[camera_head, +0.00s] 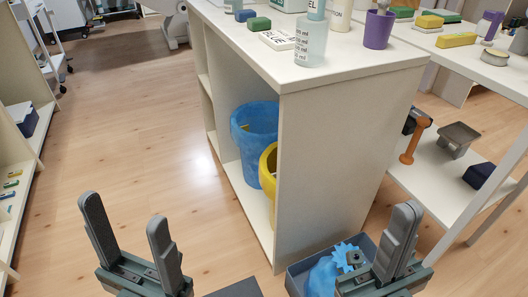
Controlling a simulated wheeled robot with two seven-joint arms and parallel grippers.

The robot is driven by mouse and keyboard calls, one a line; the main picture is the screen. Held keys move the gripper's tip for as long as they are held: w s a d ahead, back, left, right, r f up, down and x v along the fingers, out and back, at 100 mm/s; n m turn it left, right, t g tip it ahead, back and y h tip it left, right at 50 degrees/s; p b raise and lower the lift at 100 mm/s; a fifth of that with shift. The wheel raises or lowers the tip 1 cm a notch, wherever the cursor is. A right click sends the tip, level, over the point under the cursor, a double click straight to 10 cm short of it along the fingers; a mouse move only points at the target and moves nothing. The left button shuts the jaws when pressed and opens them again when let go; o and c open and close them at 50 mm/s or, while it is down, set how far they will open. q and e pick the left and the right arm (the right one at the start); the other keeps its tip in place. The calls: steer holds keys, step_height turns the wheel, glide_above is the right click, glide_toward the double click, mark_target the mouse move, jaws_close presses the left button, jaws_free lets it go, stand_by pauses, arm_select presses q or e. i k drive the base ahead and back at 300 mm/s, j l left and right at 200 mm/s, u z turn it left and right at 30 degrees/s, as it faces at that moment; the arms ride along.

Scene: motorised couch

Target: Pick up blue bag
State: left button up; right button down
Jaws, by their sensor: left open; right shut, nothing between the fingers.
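No thing in view is plainly a bag. A blue, rounded, open-topped container (255,130) with a mottled surface stands on the low shelf inside the white cabinet, and I cannot tell whether it is a bag or a bin. A blue crumpled item (322,274) lies in a grey tray (300,278) at the bottom, partly hidden by my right gripper. My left gripper (125,212) is open and empty over the floor at lower left. My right gripper (402,213) is shut and empty beside the tray, at lower right.
A yellow container (267,177) stands beside the blue one, partly hidden by the cabinet's end panel (325,160). Bottles and a purple cup (378,30) stand on the cabinet top. A white shelf unit (425,185) is at right. The wooden floor (130,130) at left is clear.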

mark_target(253, 126)
steer(key=z, duration=3.25)
steer(key=k+j+u, duration=0.1)
steer(key=u, duration=0.2)
steer(key=k+j+u, duration=0.1)
steer(key=u, duration=0.2)
steer(key=k+j+u, duration=0.15)
steer(key=j, duration=0.2)
steer(key=k+j+u, duration=0.2)
steer(key=j+u, duration=0.15)
steer(key=j, duration=0.3)
